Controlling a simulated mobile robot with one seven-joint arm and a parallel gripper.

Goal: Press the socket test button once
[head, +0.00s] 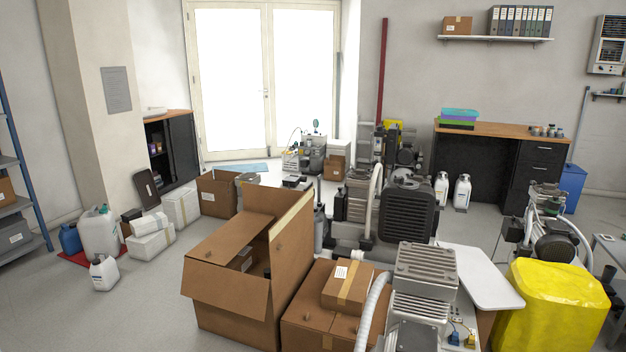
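I cannot make out a socket test button in the head view. Small blue and yellow fittings (462,338) show at the bottom, beside a grey finned compressor (425,272); they are too small to tell what they are. A white wall unit (608,45) hangs at the upper right, and its details are too small to read. My gripper is not in view.
An open cardboard box (232,275) and a closed box (318,310) stand in front. A yellow-covered item (550,305) and a white tabletop (482,278) are at right. A dark bench (480,165) stands behind. Bare floor (130,310) is clear at lower left.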

